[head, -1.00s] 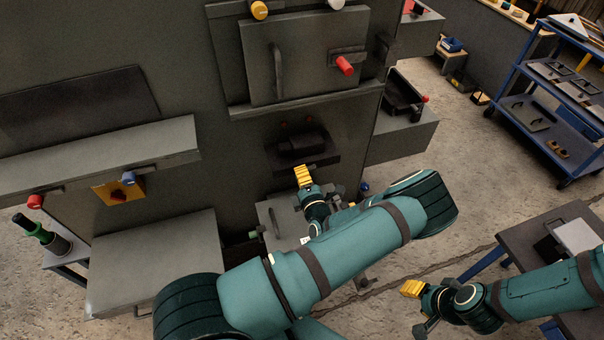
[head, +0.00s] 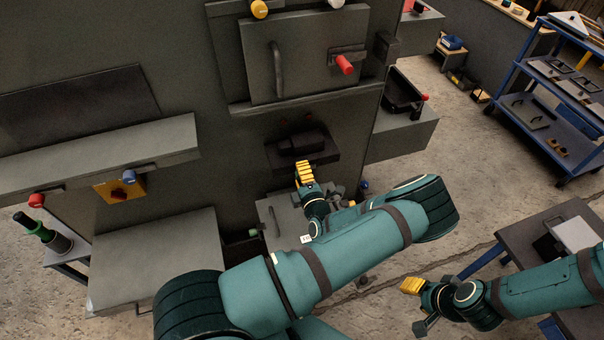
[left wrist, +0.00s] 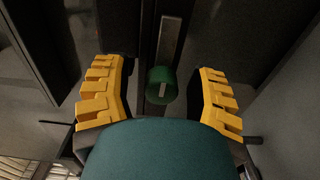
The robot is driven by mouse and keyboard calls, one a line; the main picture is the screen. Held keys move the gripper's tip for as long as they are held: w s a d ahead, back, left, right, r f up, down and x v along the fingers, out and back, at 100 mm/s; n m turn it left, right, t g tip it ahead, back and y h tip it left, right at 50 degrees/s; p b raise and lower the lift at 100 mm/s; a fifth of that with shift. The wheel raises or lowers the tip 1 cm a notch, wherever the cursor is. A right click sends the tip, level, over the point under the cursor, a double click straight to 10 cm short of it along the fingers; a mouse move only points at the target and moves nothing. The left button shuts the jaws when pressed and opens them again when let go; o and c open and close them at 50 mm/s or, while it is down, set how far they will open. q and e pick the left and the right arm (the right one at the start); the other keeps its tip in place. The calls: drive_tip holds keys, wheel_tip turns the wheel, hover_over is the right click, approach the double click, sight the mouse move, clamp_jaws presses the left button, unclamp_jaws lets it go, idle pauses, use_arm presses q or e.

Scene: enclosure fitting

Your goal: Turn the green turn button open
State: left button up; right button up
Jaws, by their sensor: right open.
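The green turn button (left wrist: 161,86) shows in the left wrist view as a round green knob on a narrow metal bar, which runs upward from it. My left gripper (left wrist: 163,92) is open, with one yellow finger on each side of the knob in the picture. Gaps show on both sides, and I cannot tell the depth between them. In the head view my left gripper (head: 304,173) is in front of the cabinet, above a low door (head: 285,218). A small green knob (head: 254,232) shows at that door's left edge. My right gripper (head: 411,286) is open and empty, away at the right.
A dark ledge (head: 285,160) with a dark block lies just behind my left gripper. Above it is a door with a red knob (head: 344,65). A grey box-like surface (head: 155,255) stands to the left. A blue shelf cart (head: 548,110) is at the far right; open floor lies between.

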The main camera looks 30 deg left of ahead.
use_arm(q)
drive_tip(key=shift+d+f, duration=0.1)
drive_tip(key=shift+d, duration=0.05)
drive_tip(key=v, duration=1.1)
drive_tip(key=shift+s+d, duration=0.25)
drive_tip(key=shift+s, duration=0.1)
